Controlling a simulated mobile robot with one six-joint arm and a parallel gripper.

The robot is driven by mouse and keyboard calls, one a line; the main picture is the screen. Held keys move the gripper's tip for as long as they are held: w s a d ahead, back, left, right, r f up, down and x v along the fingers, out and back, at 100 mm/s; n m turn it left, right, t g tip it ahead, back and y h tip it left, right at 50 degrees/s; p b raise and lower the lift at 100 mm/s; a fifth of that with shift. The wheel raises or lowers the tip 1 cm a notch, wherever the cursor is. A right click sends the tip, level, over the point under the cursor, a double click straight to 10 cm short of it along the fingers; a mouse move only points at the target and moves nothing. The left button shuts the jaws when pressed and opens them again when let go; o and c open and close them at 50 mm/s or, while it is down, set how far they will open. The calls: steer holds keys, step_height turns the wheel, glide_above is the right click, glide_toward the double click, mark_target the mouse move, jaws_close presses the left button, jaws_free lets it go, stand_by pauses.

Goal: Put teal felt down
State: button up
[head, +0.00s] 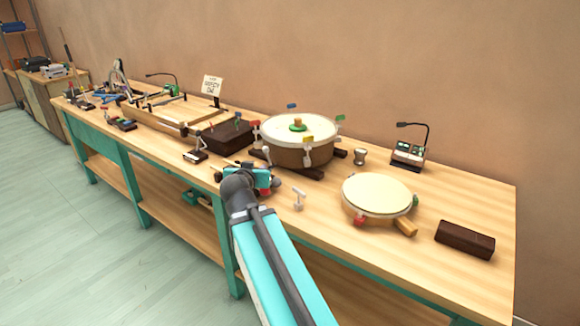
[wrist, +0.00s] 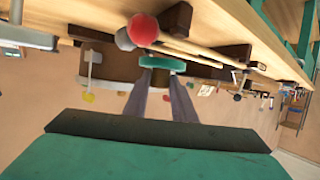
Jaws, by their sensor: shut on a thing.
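The teal felt (wrist: 163,63) is a flat, rounded teal piece between my fingertips in the wrist view. My gripper (wrist: 164,74) is shut on it, in front of the brown wooden side of a drum. The wrist view is turned over, with the bench top along the upper edge. In the head view my arm reaches over the front of the bench, and the wrist hides the fingers and the felt. The brown drum (head: 305,155) with a pale head stands just beyond. A green disc (head: 298,126) lies on that head.
A red ball (wrist: 143,28) and a grey ball (wrist: 124,40) are close to the felt. A pale round drum (head: 377,194), a dark block (head: 464,239) and a lamp unit (head: 408,152) stand to the right. A dark box (head: 228,134) is left. Bare bench lies at front right.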

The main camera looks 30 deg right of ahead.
steer(key=w+a+r+n+t+y, duration=0.1)
steer(key=w+a+n+y, duration=0.2)
steer(key=a, duration=0.7)
steer(key=w+a+r+n+t+y, duration=0.2)
steer(key=w+a+n+y, duration=0.1)
steer(key=a, duration=0.8)
steer(key=shift+w+a+r+n+y, duration=0.2)
steer(key=shift+w+a+n+y, duration=0.15)
steer(key=shift+n+y, duration=0.8)
steer(key=shift+d+m+y, duration=0.15)
steer(key=shift+m+y, duration=0.1)
